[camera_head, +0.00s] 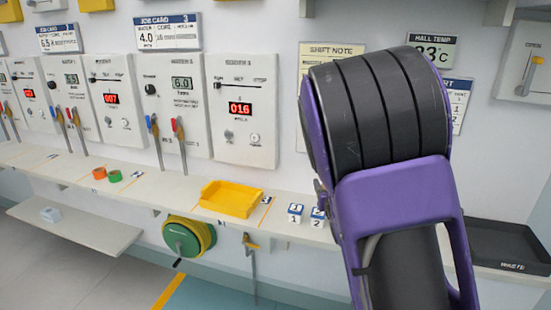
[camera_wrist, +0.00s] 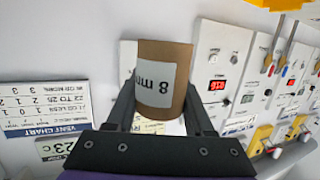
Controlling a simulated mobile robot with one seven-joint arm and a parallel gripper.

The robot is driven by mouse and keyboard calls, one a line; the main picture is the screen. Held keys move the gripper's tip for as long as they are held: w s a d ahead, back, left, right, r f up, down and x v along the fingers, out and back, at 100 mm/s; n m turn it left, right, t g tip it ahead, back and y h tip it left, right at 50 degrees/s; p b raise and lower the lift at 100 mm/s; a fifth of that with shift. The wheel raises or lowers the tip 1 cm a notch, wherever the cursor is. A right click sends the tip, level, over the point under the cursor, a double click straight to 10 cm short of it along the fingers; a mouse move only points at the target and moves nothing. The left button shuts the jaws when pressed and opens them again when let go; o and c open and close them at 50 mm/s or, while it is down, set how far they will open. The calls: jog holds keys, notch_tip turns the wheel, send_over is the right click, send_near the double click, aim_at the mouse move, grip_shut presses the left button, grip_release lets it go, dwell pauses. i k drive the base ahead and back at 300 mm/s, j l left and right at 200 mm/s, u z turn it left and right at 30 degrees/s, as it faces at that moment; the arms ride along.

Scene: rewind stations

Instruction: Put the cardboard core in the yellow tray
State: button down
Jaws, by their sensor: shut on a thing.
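The cardboard core (camera_wrist: 178,58) is a brown tube with a white label reading "8 mm", seen in the wrist view. My gripper (camera_wrist: 160,105) is shut on it, one finger at each side. In the head view my purple and black arm covers the right middle, and the gripper and core are hidden behind it. The yellow tray (camera_head: 231,199) sits on the white shelf left of my arm and looks empty. The core is apart from the tray, up near the wall panels and cards.
Small numbered blocks (camera_head: 295,213) stand right of the tray. Orange and green rings (camera_head: 114,176) lie to its left. A green and yellow reel (camera_head: 188,237) hangs below the shelf (camera_head: 150,185). A black waste tray (camera_head: 507,246) is at the right. Levers (camera_head: 180,145) stick out from the panels.

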aim_at(232, 197)
jog(key=i+j, duration=0.25)
jog(key=j, duration=0.2)
jog(key=i+j, duration=0.3)
jog(key=j, duration=0.15)
jog(key=i+j, duration=0.25)
jog(key=j, duration=0.2)
jog(key=u, duration=0.05)
